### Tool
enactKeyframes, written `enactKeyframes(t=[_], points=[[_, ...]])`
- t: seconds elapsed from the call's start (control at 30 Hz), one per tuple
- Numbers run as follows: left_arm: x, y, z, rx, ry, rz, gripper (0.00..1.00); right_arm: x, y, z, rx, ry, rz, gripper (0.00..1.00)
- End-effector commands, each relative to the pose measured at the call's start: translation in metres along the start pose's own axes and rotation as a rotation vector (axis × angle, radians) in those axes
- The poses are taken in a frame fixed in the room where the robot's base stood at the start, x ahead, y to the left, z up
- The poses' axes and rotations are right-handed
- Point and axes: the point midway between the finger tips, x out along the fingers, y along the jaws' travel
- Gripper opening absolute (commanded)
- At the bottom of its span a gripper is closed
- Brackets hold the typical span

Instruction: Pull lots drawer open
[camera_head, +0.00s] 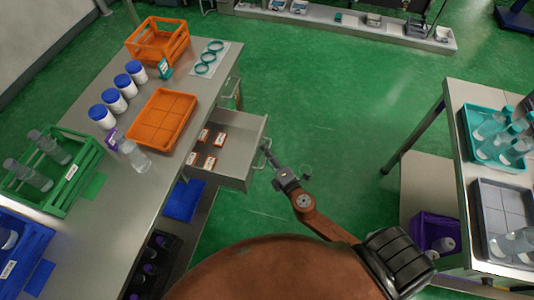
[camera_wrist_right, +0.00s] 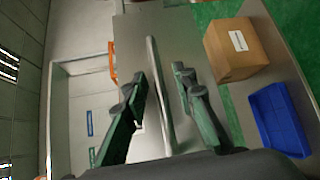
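The lots drawer (camera_head: 238,158) stands pulled out from under the left workbench in the head view, with several small orange labelled pieces (camera_head: 205,135) inside. My right gripper (camera_head: 272,160) is at the drawer's outer front face. In the right wrist view, the long bar handle (camera_wrist_right: 160,95) of the drawer runs between the two dark green fingers of my right gripper (camera_wrist_right: 162,88). The fingers are spread, with gaps beside the bar. Whether either finger touches the bar is hard to tell. My left gripper is not in view.
The left workbench (camera_head: 85,243) carries an orange tray (camera_head: 160,120), an orange crate (camera_head: 158,42), bottles and a green rack (camera_head: 50,170). A cardboard box (camera_wrist_right: 236,50) and a blue tray (camera_wrist_right: 278,118) lie below. Green floor (camera_head: 330,100) is clear between the benches.

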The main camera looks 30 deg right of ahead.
Motion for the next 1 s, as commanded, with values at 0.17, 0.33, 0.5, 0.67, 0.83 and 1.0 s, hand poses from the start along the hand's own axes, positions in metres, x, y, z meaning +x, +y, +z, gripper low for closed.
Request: enactKeyframes(t=[0.17, 0.33, 0.5, 0.67, 0.83, 1.0], points=[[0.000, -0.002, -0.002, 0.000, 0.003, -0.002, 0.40, -0.010, -0.001, 0.000, 0.001, 0.000, -0.002, 0.25], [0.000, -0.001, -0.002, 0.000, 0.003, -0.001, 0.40, -0.040, -0.002, 0.000, 0.002, -0.002, -0.004, 0.25], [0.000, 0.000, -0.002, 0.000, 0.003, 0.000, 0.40, -0.075, -0.001, 0.001, -0.001, -0.002, -0.003, 0.25], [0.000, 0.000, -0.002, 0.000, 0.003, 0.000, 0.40, -0.102, -0.001, 0.000, -0.003, 0.000, -0.003, 0.25], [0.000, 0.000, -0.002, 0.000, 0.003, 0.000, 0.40, -0.117, -0.001, 0.000, -0.001, 0.000, -0.002, 0.25], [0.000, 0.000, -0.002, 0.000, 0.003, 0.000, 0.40, -0.120, 0.000, 0.000, 0.000, 0.000, 0.000, 0.25]])
